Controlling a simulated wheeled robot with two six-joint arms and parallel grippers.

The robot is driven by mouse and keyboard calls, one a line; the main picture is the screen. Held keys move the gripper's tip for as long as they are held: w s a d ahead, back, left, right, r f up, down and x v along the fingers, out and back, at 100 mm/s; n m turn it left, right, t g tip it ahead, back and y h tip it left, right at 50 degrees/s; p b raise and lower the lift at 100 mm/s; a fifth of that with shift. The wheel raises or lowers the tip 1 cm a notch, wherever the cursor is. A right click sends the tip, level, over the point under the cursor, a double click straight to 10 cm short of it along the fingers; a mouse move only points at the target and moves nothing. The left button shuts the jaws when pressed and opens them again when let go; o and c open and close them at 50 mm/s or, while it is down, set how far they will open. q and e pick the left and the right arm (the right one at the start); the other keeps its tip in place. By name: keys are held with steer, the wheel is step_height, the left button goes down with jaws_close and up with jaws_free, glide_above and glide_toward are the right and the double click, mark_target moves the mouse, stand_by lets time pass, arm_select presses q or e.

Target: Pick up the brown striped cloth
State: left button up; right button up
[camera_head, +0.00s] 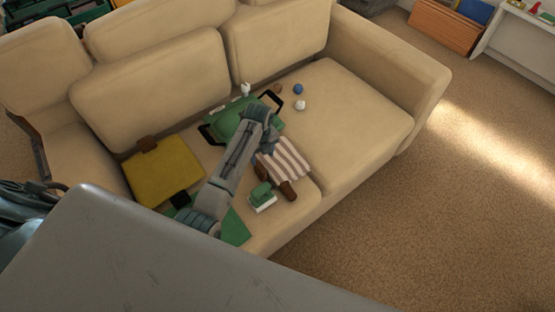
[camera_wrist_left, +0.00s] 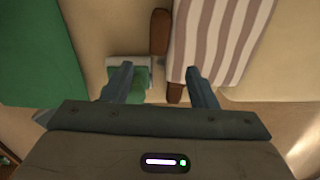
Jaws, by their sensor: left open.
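The brown striped cloth (camera_head: 287,158), with brown and off-white stripes, lies on the front of the sofa seat. It also shows in the left wrist view (camera_wrist_left: 222,42), at the upper right. My left gripper (camera_head: 270,143) is open above the seat, beside the cloth in the head view. In the left wrist view my left gripper (camera_wrist_left: 158,76) has one finger over the cloth's near edge and the other near a green and white item (camera_wrist_left: 140,66). Nothing shows held. The arm hides part of the cloth's left side in the head view. My right gripper is not in view.
Brown pieces (camera_head: 289,190) lie by the cloth's front edge, next to the green and white item (camera_head: 262,198). Small balls (camera_head: 298,89) lie farther back. The right seat (camera_head: 350,120) is clear.

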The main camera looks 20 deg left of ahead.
mark_target(260, 166)
arm_select(q)
step_height(260, 166, down, 2)
steer(key=shift+f, duration=0.1)
steer(key=shift+w+a+f, duration=0.15)
steer(key=shift+a+f, duration=0.05)
steer(key=shift+f, duration=0.45)
steer(key=f, duration=0.2)
steer(key=a+f, duration=0.1)
steer(key=f, duration=0.1)
steer(key=shift+w, duration=0.25)
steer(key=shift+f, duration=0.25)
jaws_close()
steer(key=shift+r, duration=0.1)
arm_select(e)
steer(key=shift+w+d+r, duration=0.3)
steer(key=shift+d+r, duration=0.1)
